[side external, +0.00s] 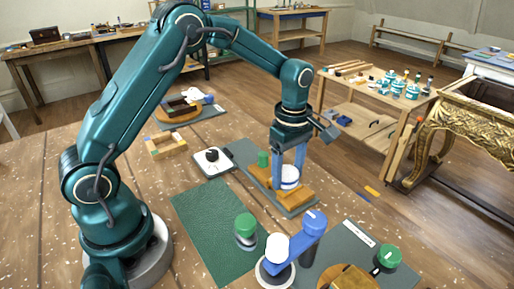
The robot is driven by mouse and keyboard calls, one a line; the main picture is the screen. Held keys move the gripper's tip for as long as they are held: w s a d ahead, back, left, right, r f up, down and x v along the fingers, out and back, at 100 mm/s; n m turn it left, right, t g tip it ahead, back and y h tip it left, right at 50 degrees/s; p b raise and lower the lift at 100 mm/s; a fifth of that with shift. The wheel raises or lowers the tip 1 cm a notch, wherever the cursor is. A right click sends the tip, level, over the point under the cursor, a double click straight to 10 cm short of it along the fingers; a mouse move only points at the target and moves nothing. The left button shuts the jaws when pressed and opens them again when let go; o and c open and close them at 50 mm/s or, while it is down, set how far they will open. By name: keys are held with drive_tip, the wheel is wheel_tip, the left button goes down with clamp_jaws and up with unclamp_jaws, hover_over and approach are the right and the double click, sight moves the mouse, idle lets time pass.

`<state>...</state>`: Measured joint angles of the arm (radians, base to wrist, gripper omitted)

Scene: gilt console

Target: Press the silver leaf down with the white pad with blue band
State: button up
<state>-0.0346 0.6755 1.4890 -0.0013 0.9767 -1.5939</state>
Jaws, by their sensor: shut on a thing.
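My gripper (290,168), with blue fingers, points straight down at the middle right of the bench. It is shut on the white pad with blue band (289,183). The pad is upright and low over an orange-brown wooden piece (299,199) on a grey mat (250,174). I cannot tell whether the pad touches what is under it. I cannot make out the silver leaf; the pad and fingers may hide it.
A green cylinder (263,159) stands just left of my gripper. A green-topped silver jar (246,232) and a blue-and-white stand (300,240) are in front. A white tray (212,168) lies left. The green mat (211,215) is mostly clear. A gilt console (440,140) stands far right.

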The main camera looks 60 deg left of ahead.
drive_tip(key=shift+a, duration=1.35)
drive_tip(key=shift+d, duration=2.45)
drive_tip(key=shift+r, duration=3.85)
